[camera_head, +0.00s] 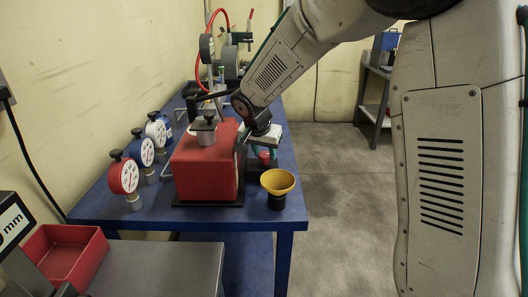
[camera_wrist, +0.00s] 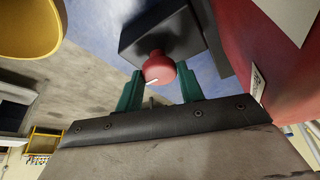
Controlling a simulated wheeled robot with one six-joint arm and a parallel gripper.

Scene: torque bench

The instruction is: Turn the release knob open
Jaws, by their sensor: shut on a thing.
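The release knob (camera_wrist: 157,66) is red and round with a white mark, mounted on a dark block (camera_wrist: 165,32) in the wrist view. My gripper (camera_wrist: 160,75) has two green fingers, one on each side of the knob, shut on it. In the head view the red knob (camera_head: 265,156) shows low between the fingers of my gripper (camera_head: 264,159), just right of the large red box. Exact finger contact is partly hidden.
The large red box (camera_head: 203,170) stands close to the left of my gripper on the blue bench (camera_head: 150,211). A yellow funnel-like cup (camera_head: 278,181) stands close in front. Several dial gauges (camera_head: 124,177) line the left side. Open floor (camera_head: 335,190) lies right of the bench.

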